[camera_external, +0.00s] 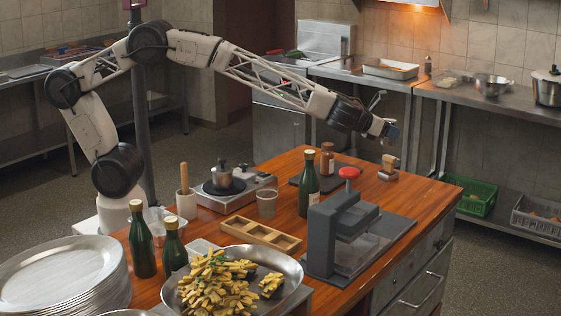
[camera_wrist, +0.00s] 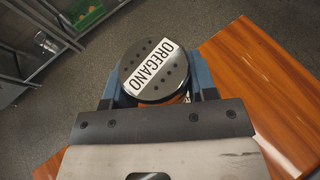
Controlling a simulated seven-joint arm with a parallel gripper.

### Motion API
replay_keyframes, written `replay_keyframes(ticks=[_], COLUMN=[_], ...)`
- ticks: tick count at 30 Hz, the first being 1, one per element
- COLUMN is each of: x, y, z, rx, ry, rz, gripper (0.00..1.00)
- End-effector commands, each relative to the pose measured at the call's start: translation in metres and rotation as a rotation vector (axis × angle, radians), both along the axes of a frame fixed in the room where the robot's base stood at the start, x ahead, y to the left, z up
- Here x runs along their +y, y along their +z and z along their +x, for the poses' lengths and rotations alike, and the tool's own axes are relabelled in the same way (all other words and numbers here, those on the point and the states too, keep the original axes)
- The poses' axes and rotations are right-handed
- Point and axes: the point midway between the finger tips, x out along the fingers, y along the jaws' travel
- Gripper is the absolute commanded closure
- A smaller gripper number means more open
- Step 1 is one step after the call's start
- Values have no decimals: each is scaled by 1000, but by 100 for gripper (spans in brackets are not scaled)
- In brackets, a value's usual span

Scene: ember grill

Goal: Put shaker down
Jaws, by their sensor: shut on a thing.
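The shaker (camera_wrist: 150,77) has a dark round lid with holes and a white label reading OREGANO. My gripper (camera_wrist: 155,88) is shut on it, with one blue-grey finger on each side. In the wrist view, floor shows behind the shaker and the wooden table (camera_wrist: 270,80) lies to the right. In the external view my gripper (camera_external: 387,130) is raised in the air above the far right part of the wooden table (camera_external: 420,187).
A brown bottle (camera_external: 327,158), a green bottle (camera_external: 308,185) and a grey press with a red knob (camera_external: 345,235) stand nearby. The table's right end has bare wood.

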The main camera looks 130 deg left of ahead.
Motion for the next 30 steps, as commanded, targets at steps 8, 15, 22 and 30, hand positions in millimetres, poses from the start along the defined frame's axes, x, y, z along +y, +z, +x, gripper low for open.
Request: replay_keyframes(ticks=[8,15,22,30], x=[-8,-14,-21,-29], y=[-1,-2,-3,-3], z=[14,25,35,48], rx=[1,2,2,2], ry=[64,118,172,236], rz=[-1,-1,-1,0], gripper=[74,74,74,74])
